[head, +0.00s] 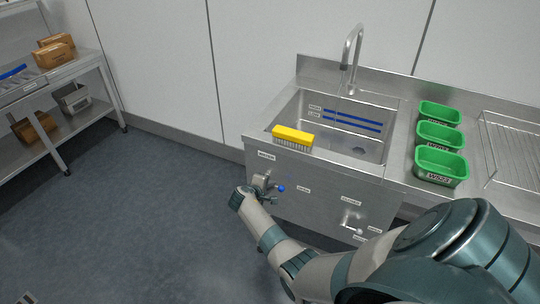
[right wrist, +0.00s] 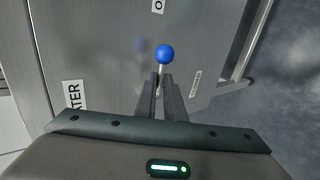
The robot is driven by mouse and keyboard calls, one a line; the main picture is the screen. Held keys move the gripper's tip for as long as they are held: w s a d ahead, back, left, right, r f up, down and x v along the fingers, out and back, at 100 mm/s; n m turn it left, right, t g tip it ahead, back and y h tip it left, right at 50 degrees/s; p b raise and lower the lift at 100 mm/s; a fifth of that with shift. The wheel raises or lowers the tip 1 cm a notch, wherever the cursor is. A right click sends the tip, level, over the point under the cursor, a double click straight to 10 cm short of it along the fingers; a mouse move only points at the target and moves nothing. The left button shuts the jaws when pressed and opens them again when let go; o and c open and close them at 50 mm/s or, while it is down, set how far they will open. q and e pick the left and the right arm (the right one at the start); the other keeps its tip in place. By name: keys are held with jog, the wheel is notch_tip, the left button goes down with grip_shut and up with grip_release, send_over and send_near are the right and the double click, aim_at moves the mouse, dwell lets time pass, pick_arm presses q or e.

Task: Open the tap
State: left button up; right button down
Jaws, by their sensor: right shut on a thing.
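The tap's lever has a blue ball knob (head: 281,188) and sits on the steel front panel of the sink, below a label reading WATER. My right gripper (head: 268,189) is at the lever. In the right wrist view its fingers (right wrist: 163,88) are shut on the lever's thin stem, with the blue knob (right wrist: 165,54) just beyond the fingertips. In the head view the knob points right, towards a small label. The spout (head: 353,45) arches over the basin; a faint line hangs below it, and I cannot tell whether it is water. My left gripper is out of view.
A yellow brush (head: 293,136) lies on the front rim of the sink (head: 390,104). Several green tubs (head: 440,167) stand right of it. A second handle (head: 351,226) juts from the panel at the right. A shelf (head: 90,64) with boxes stands left; the floor between is clear.

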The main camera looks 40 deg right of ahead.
jog(key=c, duration=1.9)
grip_release()
jog(key=shift+o, duration=0.2)
jog(key=b+v, duration=0.1)
jog(key=v, duration=1.6)
jog(key=shift+a, duration=0.15)
